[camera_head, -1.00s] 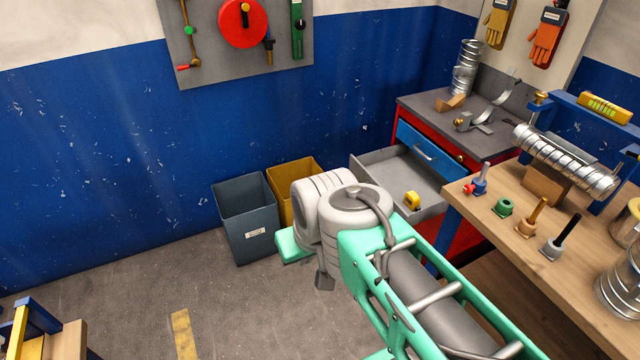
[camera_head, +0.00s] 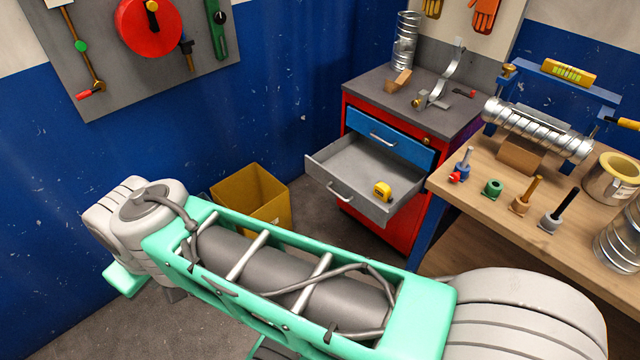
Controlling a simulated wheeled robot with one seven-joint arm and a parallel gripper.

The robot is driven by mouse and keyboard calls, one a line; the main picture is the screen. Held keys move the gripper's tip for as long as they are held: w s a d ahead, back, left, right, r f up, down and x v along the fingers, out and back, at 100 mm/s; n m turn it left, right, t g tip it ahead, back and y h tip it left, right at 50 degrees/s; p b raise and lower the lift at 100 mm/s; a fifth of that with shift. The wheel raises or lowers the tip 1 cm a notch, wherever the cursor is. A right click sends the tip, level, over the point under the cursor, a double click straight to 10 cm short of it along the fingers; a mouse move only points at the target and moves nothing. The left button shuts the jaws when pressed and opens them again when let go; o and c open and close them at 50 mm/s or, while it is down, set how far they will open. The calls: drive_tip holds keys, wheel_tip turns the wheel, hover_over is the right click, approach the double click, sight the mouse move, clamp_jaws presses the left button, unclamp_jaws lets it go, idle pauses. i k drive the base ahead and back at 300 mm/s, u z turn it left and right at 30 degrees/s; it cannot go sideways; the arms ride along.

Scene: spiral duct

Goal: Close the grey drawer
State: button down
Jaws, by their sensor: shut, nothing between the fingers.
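The grey drawer (camera_head: 335,192) is pulled out of the red cabinet (camera_head: 397,240), below a blue drawer (camera_head: 392,139) that is shut. A yellow tape measure (camera_head: 382,191) lies inside the grey drawer near its front right. The drawer's front has a light metal handle and faces the lower left. My green and grey arm crosses the lower part of the view, in front of and apart from the drawer. My gripper is not visible in this view.
A yellow bin (camera_head: 262,203) stands left of the drawer by the blue wall. The wooden workbench (camera_head: 470,205) at the right holds several tools and a spiral duct (camera_head: 535,128). Grey floor (camera_head: 305,222) shows between bin and cabinet.

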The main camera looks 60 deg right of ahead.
sight(349, 167)
drive_tip(key=z, duration=0.25)
drive_tip(key=i, duration=1.05)
drive_tip(key=z, duration=1.35)
drive_tip(key=i, duration=0.7)
drive_tip(key=z, duration=0.85)
